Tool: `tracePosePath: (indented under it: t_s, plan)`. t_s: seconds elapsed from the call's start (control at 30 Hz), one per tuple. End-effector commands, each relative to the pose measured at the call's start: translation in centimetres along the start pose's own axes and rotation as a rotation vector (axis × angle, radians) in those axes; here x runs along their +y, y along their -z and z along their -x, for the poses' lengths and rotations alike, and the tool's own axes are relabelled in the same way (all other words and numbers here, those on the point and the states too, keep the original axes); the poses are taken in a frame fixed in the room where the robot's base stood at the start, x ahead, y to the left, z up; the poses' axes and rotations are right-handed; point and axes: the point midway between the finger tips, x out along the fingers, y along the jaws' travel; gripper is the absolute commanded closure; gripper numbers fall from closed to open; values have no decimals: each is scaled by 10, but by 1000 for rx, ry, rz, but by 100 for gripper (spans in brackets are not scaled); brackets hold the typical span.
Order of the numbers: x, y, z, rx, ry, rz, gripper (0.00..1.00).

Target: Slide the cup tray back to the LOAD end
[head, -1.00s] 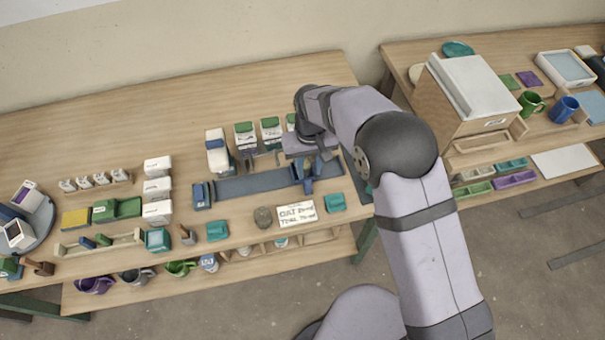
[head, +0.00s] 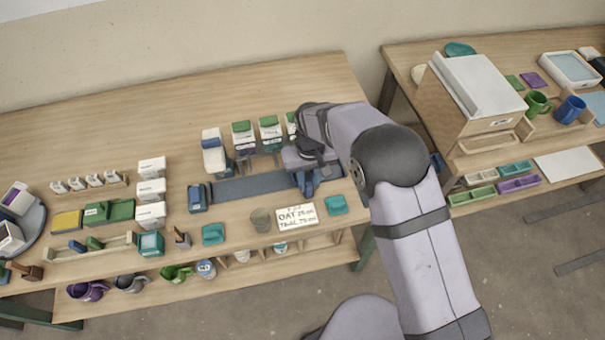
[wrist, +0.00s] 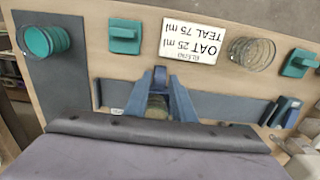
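A dark blue track (head: 245,187) lies along the table; it also shows in the wrist view (wrist: 230,107). No LOAD lettering is readable, so I cannot tell which end that is. My gripper (head: 307,185) is low over the right part of the track. In the wrist view two blue slanting parts, seemingly my gripper's fingers (wrist: 160,92), lean together around a small blue upright piece (wrist: 160,75). A dull olive shape lies between them. I cannot tell whether they grip the piece. The cup tray is not clearly distinguishable; my gripper hides that spot.
A blue box (head: 198,197) stands at the track's left end. A recipe card (head: 297,217), a clear beaker (head: 261,220) and teal blocks (head: 336,205) lie in front. Green-topped containers (head: 270,130) stand behind. A teal cup (wrist: 45,40) sits on a dark plate.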

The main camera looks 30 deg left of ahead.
Motion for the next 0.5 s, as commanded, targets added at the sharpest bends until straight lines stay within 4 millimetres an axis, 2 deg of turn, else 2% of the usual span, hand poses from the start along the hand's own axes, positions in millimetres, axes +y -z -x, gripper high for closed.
tracePosePath:
  t_s: [0.03,0.07,0.1,0.33,0.5]
  plan:
    - [0,0,0,0,0,0,91]
    - [0,0,0,0,0,0,98]
    - [0,0,0,0,0,0,100]
    - [2,0,0,0,0,-1,100]
    - [11,0,0,0,0,-2,100]
